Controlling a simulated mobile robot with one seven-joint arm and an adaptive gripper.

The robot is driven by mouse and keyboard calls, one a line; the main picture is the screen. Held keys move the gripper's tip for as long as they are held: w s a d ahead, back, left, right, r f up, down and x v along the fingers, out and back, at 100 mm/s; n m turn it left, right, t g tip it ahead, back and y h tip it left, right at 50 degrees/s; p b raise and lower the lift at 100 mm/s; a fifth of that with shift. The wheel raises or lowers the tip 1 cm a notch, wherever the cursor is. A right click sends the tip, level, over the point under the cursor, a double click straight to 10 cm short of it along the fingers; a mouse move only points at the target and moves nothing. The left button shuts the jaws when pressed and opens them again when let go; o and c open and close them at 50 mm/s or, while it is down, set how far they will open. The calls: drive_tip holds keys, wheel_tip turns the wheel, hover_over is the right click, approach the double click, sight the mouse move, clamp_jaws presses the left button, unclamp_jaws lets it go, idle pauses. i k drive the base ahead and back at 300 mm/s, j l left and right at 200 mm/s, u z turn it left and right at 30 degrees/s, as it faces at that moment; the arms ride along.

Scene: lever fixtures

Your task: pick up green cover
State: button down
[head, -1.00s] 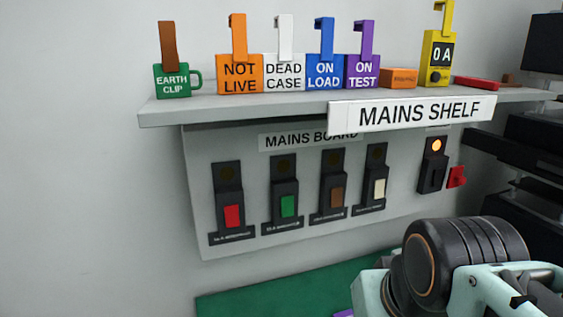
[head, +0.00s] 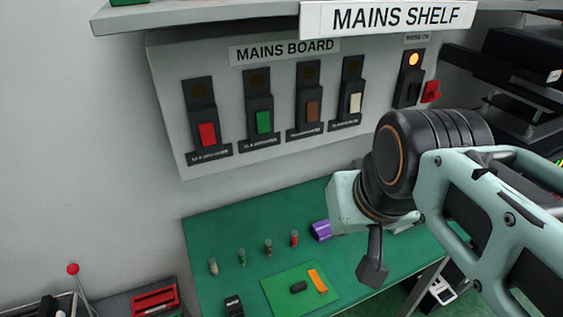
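A green cover (head: 264,121) sits on the second black holder from the left on the mains board, in the head view. Red (head: 207,134), brown (head: 313,111) and cream (head: 355,103) covers sit on the holders beside it. My arm is at the right, below and right of the board, apart from the green cover. A dark part that looks like my gripper (head: 372,270) hangs below the arm over the green table. Its fingers are not clear, so I cannot tell whether it is open or shut.
The mains shelf (head: 200,13) juts out above the board. The green table (head: 212,235) below bears several small cylinders, a purple object (head: 321,230) and a light green mat (head: 278,296) with a dark piece and an orange piece. Dark equipment stands at the right.

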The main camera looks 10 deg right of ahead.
sight(291, 292)
drive_tip(key=i+l, duration=0.1)
drive_tip(key=l, duration=0.85)
drive_tip(key=l+u, duration=0.1)
drive_tip(key=l, duration=0.25)
drive_tip(key=i+l+u, duration=0.1)
drive_tip(key=l, duration=0.25)
drive_tip(key=u, duration=1.25)
drive_tip(key=j+u, duration=0.6)
drive_tip(key=j, duration=0.2)
drive_tip(key=l+z, duration=0.25)
drive_tip(key=l, duration=0.6)
